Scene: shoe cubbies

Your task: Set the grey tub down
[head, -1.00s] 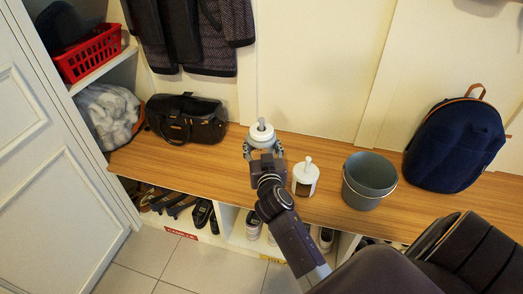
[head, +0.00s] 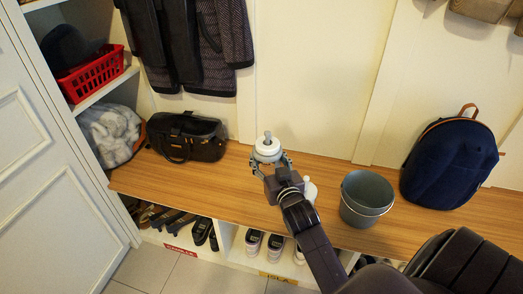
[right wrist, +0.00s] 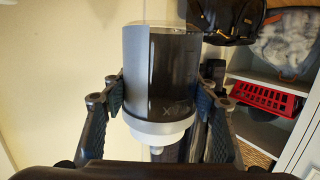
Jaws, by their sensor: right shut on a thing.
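My right gripper (head: 269,166) is shut on the grey tub (head: 267,153), with its fingers on either side. In the head view the tub shows a pale lid with a grey knob, over the back part of the wooden bench. The right wrist view shows the tub (right wrist: 162,80) upside down in the picture, with a dark window, between the two fingers (right wrist: 160,100). I cannot tell whether its base touches the bench. A second, white tub (head: 310,190) stands on the bench, mostly hidden behind my right arm. My left gripper is not in view.
A grey bucket (head: 367,206) and a navy backpack (head: 450,163) stand to the right on the bench (head: 190,183). A black bag (head: 188,137) is to the left. Shoes fill the cubbies below. The bench between bag and tub is clear. Coats (head: 190,40) hang above.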

